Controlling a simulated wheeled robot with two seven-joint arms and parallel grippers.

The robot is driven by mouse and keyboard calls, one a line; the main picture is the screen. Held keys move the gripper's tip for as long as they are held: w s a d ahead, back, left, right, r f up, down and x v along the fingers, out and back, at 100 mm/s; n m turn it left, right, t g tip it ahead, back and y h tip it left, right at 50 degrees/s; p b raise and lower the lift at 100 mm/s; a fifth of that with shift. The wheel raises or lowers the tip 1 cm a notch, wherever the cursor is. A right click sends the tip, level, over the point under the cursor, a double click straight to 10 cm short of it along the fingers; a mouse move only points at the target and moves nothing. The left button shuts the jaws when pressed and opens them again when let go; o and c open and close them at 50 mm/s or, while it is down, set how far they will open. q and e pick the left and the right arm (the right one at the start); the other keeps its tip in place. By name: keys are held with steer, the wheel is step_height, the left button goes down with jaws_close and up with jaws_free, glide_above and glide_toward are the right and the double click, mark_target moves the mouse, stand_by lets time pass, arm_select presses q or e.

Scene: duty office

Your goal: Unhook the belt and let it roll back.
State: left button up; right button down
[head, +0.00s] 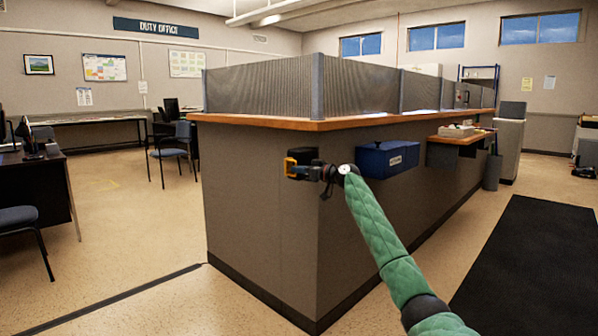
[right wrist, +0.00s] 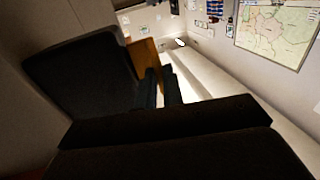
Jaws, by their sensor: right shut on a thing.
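A black box-shaped unit (head: 303,154), which looks like the belt's housing, sits on the near corner of the grey counter. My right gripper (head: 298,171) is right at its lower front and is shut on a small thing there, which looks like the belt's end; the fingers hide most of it. A small yellow-orange patch shows at the fingertips. In the right wrist view the two dark fingers (right wrist: 161,88) stand close together beside a large dark block (right wrist: 80,85). I cannot make out a stretched belt in either view. My left gripper is not in view.
The counter (head: 262,210) has a wooden top (head: 260,121) and grey screens. A blue box (head: 388,158) hangs on its front, with a small wooden shelf (head: 458,142) beyond. A dark mat (head: 530,265) lies at right. Chairs and a desk stand at left; open floor lies between.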

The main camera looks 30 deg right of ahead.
steer(key=c, duration=1.7)
jaws_free()
steer(key=shift+d+r, duration=0.15)
steer(key=shift+d, duration=0.1)
steer(key=shift+o, duration=0.9)
steer(key=shift+d, duration=0.1)
steer(key=p+v, duration=0.1)
steer(key=v, duration=0.6)
steer(key=shift+s, duration=0.3)
steer(key=shift+d, duration=0.1)
